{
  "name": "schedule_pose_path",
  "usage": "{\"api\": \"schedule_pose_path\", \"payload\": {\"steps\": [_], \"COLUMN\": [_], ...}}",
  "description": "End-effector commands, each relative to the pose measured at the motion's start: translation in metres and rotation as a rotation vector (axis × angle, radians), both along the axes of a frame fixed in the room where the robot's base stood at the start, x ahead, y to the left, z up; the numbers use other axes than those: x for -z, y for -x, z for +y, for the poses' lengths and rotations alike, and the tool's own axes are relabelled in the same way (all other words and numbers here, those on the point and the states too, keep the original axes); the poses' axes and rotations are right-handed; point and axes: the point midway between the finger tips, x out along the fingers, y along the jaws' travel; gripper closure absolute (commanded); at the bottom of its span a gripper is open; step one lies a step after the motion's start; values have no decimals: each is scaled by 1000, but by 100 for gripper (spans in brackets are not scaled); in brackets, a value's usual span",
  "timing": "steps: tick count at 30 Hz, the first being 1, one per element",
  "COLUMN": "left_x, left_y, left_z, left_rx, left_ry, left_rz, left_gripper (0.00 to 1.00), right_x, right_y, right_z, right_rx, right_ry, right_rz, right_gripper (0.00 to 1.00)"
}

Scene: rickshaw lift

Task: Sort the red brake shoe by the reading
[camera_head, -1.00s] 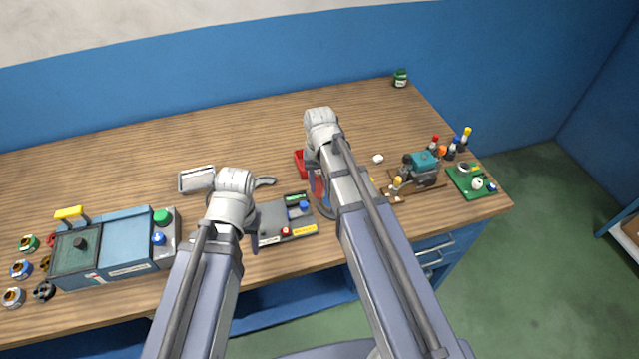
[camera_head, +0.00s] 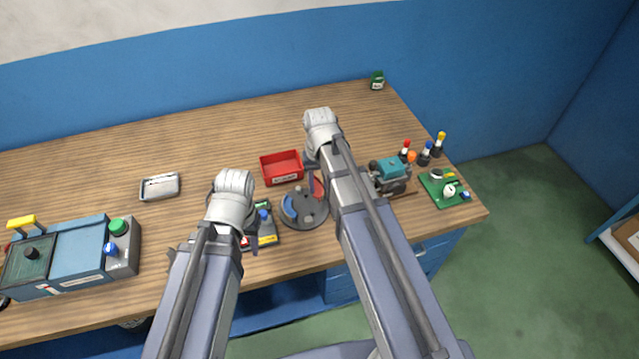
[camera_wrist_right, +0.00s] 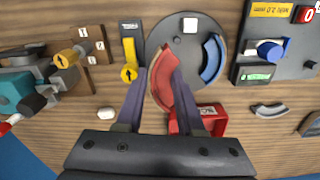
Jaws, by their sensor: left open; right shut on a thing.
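The red brake shoe (camera_wrist_right: 163,78) is a curved red piece between the fingers of my right gripper (camera_wrist_right: 160,92), which is shut on it. In the head view the red shoe (camera_head: 319,188) shows beside my right arm, over the right side of a round grey plate (camera_head: 309,221). I cannot tell whether it touches the plate. A blue shoe (camera_head: 289,207) lies on the plate's other side. My left gripper (camera_head: 243,240) is open above the gauge box (camera_head: 268,238), largely hidden by its own arm. The gauge box (camera_wrist_right: 257,30) has a blue knob and a "2.0 mm" label.
A red tray (camera_head: 282,171) stands behind the plate. A white metal tray (camera_head: 160,187) is further left. A blue machine (camera_head: 80,255) stands at the left. A teal device (camera_head: 390,176), several screwdrivers and a green board (camera_head: 443,190) are at the right.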

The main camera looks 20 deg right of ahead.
Motion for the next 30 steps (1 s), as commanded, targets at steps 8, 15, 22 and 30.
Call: {"api": "schedule_pose_path", "payload": {"steps": [8, 15, 22, 30], "left_x": [26, 49, 59, 58], "left_y": [0, 0, 0, 0], "left_z": [0, 0, 0, 0], "left_rx": [0, 0, 0, 0], "left_ry": [0, 0, 0, 0], "left_rz": [0, 0, 0, 0], "left_gripper": [50, 50, 50, 50], "right_x": [26, 49, 59, 58], "right_y": [0, 0, 0, 0], "right_z": [0, 0, 0, 0], "right_rx": [0, 0, 0, 0], "right_ry": [0, 0, 0, 0], "right_rz": [0, 0, 0, 0], "right_gripper": [100, 100, 100, 100]}}
